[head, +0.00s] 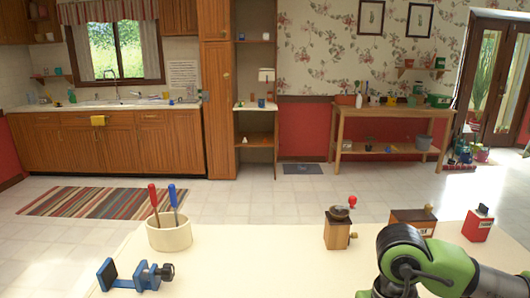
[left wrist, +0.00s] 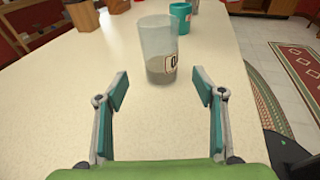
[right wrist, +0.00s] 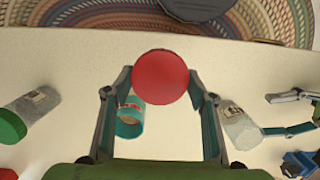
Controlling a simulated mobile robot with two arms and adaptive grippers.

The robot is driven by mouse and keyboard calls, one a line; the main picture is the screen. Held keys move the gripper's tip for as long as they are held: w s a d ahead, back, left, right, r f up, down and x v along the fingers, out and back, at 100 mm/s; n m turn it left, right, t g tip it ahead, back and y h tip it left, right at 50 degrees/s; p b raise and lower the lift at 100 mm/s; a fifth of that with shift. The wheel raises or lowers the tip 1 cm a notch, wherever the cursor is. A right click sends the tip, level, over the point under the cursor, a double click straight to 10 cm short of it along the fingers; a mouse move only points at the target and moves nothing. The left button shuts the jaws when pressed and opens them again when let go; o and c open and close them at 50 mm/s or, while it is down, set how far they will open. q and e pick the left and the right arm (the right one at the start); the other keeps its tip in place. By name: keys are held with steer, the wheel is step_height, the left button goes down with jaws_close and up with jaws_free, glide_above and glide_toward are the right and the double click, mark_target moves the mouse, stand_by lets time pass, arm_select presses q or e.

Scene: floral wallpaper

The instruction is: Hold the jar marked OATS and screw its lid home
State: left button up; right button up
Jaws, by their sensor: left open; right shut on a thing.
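The clear jar (left wrist: 158,48) stands upright on the pale table in the left wrist view. It is open on top, with grey-brown contents low inside and a partly seen label starting with O. My left gripper (left wrist: 162,89) is open, its fingertips just short of the jar, one on either side. In the right wrist view this jar (right wrist: 239,127) is right of my right gripper (right wrist: 161,82), which is shut on a round red lid (right wrist: 161,73). The lid is apart from the jar. The head view shows neither jar nor lid.
A teal container (right wrist: 130,120) shows below the lid, and a jar with a green lid (right wrist: 10,127) lies to the left in view. A blue clamp (head: 135,275), a tool crock (head: 169,236) and a wooden grinder (head: 338,231) are on the table.

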arm_select(q)
steer(key=x, duration=0.7)
steer(key=shift+d+f, duration=0.1)
steer(key=shift+d, duration=0.1)
arm_select(e)
steer(key=shift+f, duration=0.1)
arm_select(q)
steer(key=shift+b+x, duration=0.45)
steer(key=shift+x, duration=0.45)
arm_select(e)
steer(key=shift+f, duration=0.2)
arm_select(q)
steer(key=shift+c, duration=0.3)
steer(key=c, duration=0.9)
steer(key=shift+o, duration=0.2)
steer(key=o, duration=0.8)
steer(key=shift+o, duration=0.2)
steer(key=c, duration=1.1)
steer(key=shift+o, duration=0.2)
